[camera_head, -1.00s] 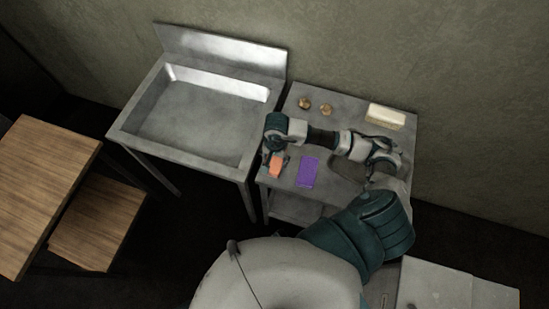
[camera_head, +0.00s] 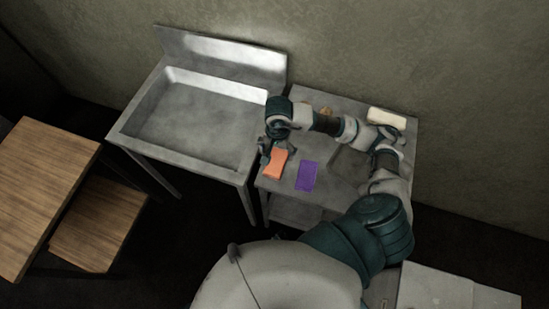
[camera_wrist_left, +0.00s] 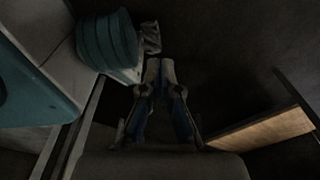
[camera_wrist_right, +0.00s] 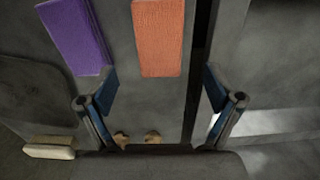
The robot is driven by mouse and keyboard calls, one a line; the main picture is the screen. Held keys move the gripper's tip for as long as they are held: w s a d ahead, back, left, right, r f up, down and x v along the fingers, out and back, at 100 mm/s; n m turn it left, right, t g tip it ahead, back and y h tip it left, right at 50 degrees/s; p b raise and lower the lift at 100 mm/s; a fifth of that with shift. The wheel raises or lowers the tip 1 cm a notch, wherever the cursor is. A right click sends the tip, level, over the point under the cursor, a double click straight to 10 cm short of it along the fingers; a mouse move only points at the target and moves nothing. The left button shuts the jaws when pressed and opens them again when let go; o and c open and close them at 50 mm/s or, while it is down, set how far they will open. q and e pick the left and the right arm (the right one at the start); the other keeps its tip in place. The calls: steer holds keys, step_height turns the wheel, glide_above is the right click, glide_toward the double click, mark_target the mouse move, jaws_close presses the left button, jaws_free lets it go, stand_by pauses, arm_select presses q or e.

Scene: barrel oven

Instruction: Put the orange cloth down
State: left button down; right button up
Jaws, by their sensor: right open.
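The orange cloth (camera_head: 276,163) lies flat on the grey metal table (camera_head: 340,180), near its left edge. It also shows in the right wrist view (camera_wrist_right: 158,38). My right gripper (camera_head: 272,150) is just behind the cloth in the head view. In the right wrist view my right gripper (camera_wrist_right: 162,88) has its fingers wide apart, with nothing between them, and the cloth lies beyond the fingertips. My left gripper (camera_wrist_left: 161,64) has its fingertips together and looks empty; it is not seen in the head view.
A purple cloth (camera_head: 307,176) lies to the right of the orange one; it shows in the right wrist view (camera_wrist_right: 74,36). A pale block (camera_head: 387,118) sits at the back right. Brown round things (camera_wrist_right: 137,137) are behind. A metal sink (camera_head: 195,115) stands left, past a narrow gap.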

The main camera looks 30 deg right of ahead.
mark_target(276, 161)
arm_select(q)
steer(key=shift+d, duration=0.25)
arm_select(e)
steer(key=shift+r, duration=2)
